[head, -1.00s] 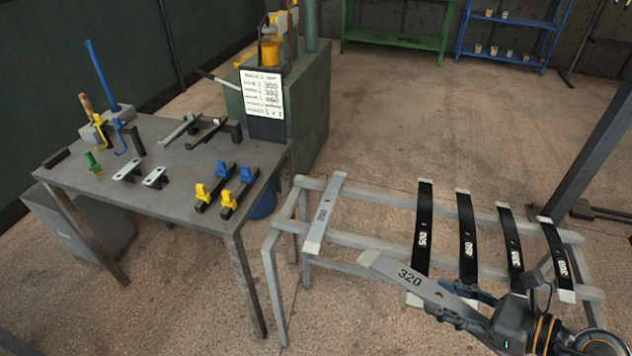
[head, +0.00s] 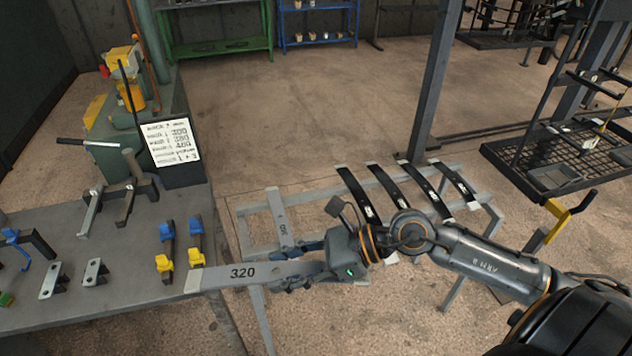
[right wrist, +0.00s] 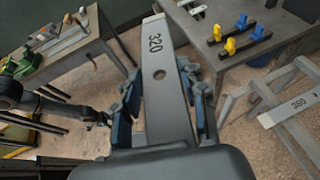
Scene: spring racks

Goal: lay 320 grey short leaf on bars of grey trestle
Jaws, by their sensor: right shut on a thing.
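My right gripper (head: 300,270) is shut on the 320 grey short leaf (head: 215,279), a flat strip with a dark 320 on it. It grips the leaf by its right end in the head view. The free end points left and overlaps the table edge in the picture; the height between them is unclear. In the right wrist view the leaf (right wrist: 160,75) runs away from the camera between the fingers. The grey trestle (head: 245,240) stands behind and right of the gripper, partly hidden by my arm. Its bars also show in the right wrist view (right wrist: 285,85).
Another grey leaf (head: 277,212) lies across the trestle's left part. Several black leaves (head: 385,185) lie across its right part, with bare bar between. The table (head: 120,285) at left carries yellow-and-blue clamps (head: 167,250). A dark post (head: 437,80) stands behind the trestle.

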